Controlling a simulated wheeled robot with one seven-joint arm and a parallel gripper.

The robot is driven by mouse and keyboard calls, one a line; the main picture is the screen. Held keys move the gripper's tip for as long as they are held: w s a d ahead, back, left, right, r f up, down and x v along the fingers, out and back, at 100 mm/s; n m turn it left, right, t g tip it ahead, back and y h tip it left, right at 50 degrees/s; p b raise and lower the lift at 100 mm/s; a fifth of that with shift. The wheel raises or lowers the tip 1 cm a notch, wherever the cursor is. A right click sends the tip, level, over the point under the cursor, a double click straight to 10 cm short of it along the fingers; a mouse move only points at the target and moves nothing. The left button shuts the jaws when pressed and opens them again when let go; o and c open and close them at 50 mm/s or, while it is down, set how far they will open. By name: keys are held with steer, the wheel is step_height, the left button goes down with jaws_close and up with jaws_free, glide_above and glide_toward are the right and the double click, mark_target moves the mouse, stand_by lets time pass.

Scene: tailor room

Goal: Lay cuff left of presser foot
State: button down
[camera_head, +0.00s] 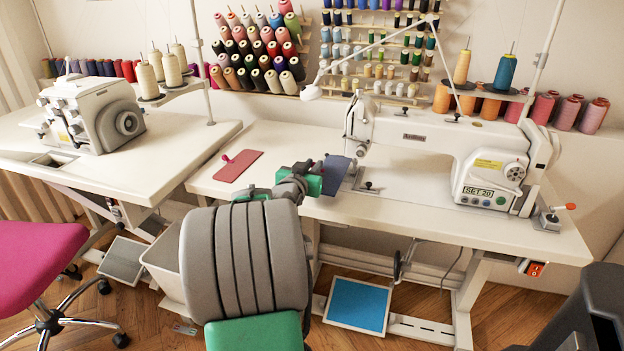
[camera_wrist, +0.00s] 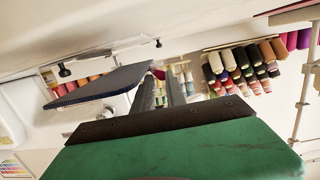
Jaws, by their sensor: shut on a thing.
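The cuff is a flat dark blue piece (camera_head: 336,174) at the left end of the sewing machine, beside the needle area. My gripper (camera_head: 316,168) is shut at the cuff's left side. In the wrist view the cuff (camera_wrist: 100,86) shows as a dark panel left of my fingers (camera_wrist: 163,88), with a small pink knob (camera_wrist: 157,73) near the fingertips. The fingers appear to hold the cuff by this knob. The cuff looks at or just above the table; I cannot tell whether it touches. The presser foot is too small and partly hidden under the machine head (camera_head: 358,128).
A red flat piece (camera_head: 239,166) with a pink knob lies on the white table (camera_head: 268,140) to the left. The sewing machine (camera_head: 430,140) fills the table's right. A second machine (camera_head: 92,115) stands on the left table. Bare table lies between the red piece and my gripper.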

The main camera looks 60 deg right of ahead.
step_height(320, 180, down, 4)
steer(key=shift+a+r+b, duration=0.15)
steer(key=shift+r+b, duration=0.1)
steer(key=shift+b, duration=0.1)
steer(key=shift+f, duration=0.1)
steer(key=shift+f, duration=0.15)
steer(key=c, duration=1.4)
jaws_free()
steer(key=shift+o, duration=0.2)
